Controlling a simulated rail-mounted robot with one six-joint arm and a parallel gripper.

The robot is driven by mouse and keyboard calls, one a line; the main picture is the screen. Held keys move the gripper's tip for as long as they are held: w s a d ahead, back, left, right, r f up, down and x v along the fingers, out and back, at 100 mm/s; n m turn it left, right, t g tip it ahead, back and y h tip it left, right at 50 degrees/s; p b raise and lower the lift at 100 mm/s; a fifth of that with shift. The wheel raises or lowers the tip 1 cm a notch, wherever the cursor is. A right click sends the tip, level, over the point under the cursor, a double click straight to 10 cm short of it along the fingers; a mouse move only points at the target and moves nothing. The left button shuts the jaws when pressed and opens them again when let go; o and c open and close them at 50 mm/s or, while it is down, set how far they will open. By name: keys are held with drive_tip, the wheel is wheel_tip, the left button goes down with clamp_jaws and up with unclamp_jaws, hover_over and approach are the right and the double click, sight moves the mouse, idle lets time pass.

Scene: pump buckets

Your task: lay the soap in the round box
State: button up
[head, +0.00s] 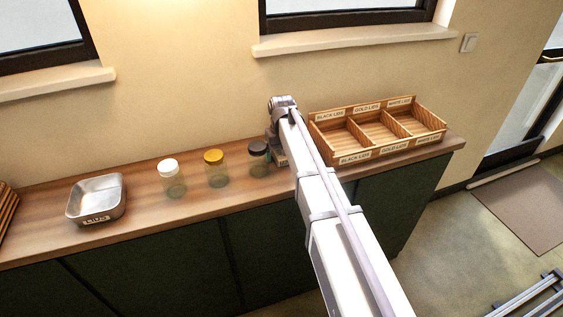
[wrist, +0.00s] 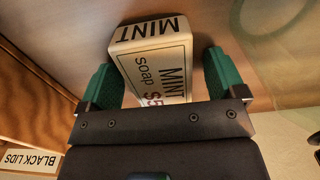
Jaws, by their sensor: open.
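The soap (wrist: 152,58) is a pale box-shaped bar with dark printing reading MINT soap and a price. It lies in the wrist view between the two green fingers of my gripper (wrist: 160,66). In the head view my gripper (head: 281,157) is low at the worktop, between the dark-lidded jar and the wooden tray, mostly behind my arm. The soap cannot be made out there. A metal pan with rounded corners (head: 81,216) stands at the left; no plainly round box shows.
Glass jars with a white lid (head: 168,166), a yellow lid (head: 214,156) and a dark lid (head: 258,147) stand left of my gripper. A wooden tray (head: 345,160) with three labelled compartments is close on its right. The worktop (head: 137,187) is clear between pan and jars.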

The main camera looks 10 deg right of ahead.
drive_tip(key=shift+r, duration=0.1)
drive_tip(key=c, duration=1.2)
drive_tip(key=shift+o, duration=0.2)
wheel_tip(320, 180, up, 10)
drive_tip(key=p, duration=1)
drive_tip(key=shift+r, duration=0.2)
drive_tip(key=shift+f, duration=0.15)
